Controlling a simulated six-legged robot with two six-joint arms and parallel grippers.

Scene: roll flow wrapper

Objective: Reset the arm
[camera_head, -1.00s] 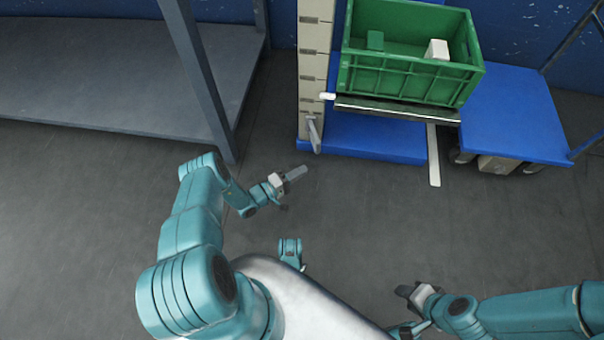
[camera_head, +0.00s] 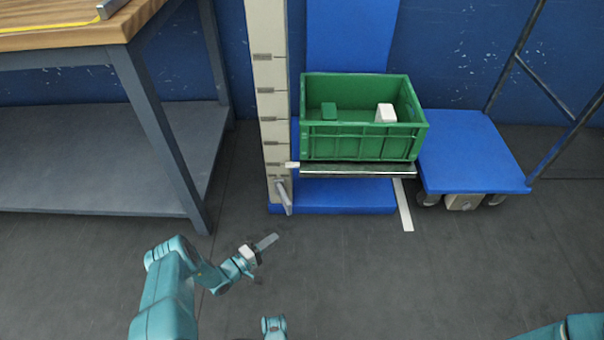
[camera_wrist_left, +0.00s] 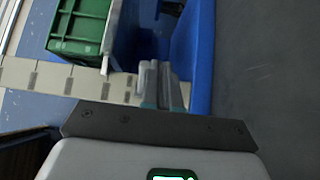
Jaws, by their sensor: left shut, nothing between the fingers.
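My left gripper (camera_head: 267,242) is in the lower middle of the head view, out over the floor in front of the lift column. Its fingers are together and empty. In the left wrist view its closed fingers (camera_wrist_left: 160,84) show at the centre, with nothing between them. My right arm (camera_head: 570,328) shows only as a piece at the bottom right corner of the head view, and its gripper is out of the picture.
A green crate (camera_head: 360,148) holding a green block and a white block (camera_head: 386,113) rests on the lift's shelf. A blue cart (camera_head: 470,150) stands right of it. A workbench (camera_head: 75,38) with a lower shelf stands left. The floor between is clear.

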